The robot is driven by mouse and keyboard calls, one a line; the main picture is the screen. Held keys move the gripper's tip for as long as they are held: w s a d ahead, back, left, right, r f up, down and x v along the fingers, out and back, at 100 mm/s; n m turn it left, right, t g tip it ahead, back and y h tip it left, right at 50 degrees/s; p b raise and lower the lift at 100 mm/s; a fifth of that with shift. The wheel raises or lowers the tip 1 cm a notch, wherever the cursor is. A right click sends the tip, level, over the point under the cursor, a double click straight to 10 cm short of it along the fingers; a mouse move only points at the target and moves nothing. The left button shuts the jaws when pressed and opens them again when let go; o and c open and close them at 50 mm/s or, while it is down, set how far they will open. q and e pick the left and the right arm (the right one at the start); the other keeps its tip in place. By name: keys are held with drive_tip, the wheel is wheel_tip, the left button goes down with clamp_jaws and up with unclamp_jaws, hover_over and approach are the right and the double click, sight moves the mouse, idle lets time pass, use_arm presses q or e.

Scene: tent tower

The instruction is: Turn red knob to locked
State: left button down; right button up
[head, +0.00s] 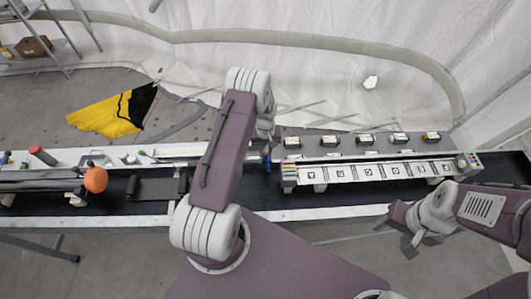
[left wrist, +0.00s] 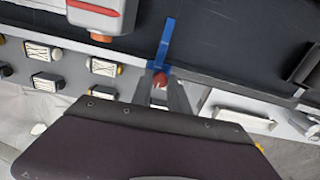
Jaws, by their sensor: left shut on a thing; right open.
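The red knob (left wrist: 160,79) shows as a small round red top in the left wrist view, beside a blue T-shaped piece (left wrist: 166,45). My left gripper (left wrist: 162,88) is shut on the knob, with its fingers on either side of it. In the head view the blue piece (head: 266,155) shows just below my left gripper (head: 266,140), and the knob itself is not clearly visible there. No locked or unlocked marking can be read. My right gripper (head: 408,244) is open and empty at the lower right, in front of the table edge, away from the knob.
A long dark table (head: 350,200) with pale edges runs across the view. A white rack with square markers (head: 342,175) and a row of small boxed parts (head: 328,140) stand right of the knob. An orange ball-shaped knob (head: 95,180) is at the left.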

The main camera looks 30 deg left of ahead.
sight(266, 153)
use_arm(q)
drive_tip(key=shift+w+f+m, duration=0.1)
drive_tip(key=shift+m, duration=0.4)
drive_tip(key=c, duration=1.3)
unclamp_jaws()
use_arm(e)
drive_tip(key=shift+f, duration=0.4)
use_arm(q)
drive_tip(key=shift+r, duration=0.2)
wheel_tip(266, 153, up, 9)
drive_tip(key=b, duration=0.3)
use_arm(e)
wheel_tip(266, 153, down, 3)
drive_tip(key=shift+r, duration=0.1)
use_arm(q)
drive_tip(key=shift+f, duration=0.15)
